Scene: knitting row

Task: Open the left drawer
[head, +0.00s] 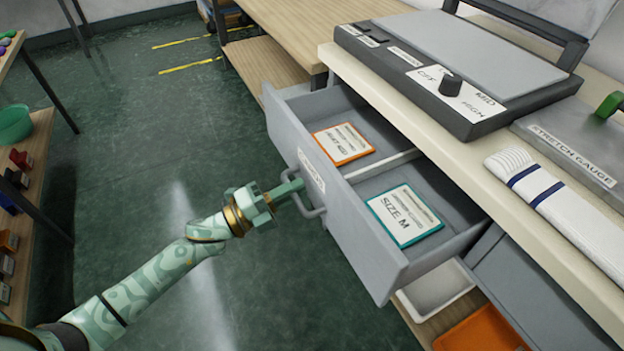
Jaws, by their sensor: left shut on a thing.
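The left drawer (362,242) is grey and stands pulled out from under the worktop. Inside it a divider separates an orange-edged card (343,144) from a teal-edged card (405,216) marked SIZE M. My left gripper (296,192) is at the drawer's front and shut on its grey bar handle (313,211). The fingertips are partly hidden at the handle. My right gripper is not in view.
The worktop (440,150) carries a grey press with a dial (451,85), a stretch gauge (572,152) and a folded white knit (550,190). A white bin (436,290) and an orange bin (480,328) sit below. Shelves stand at far left; the floor (130,180) between is clear.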

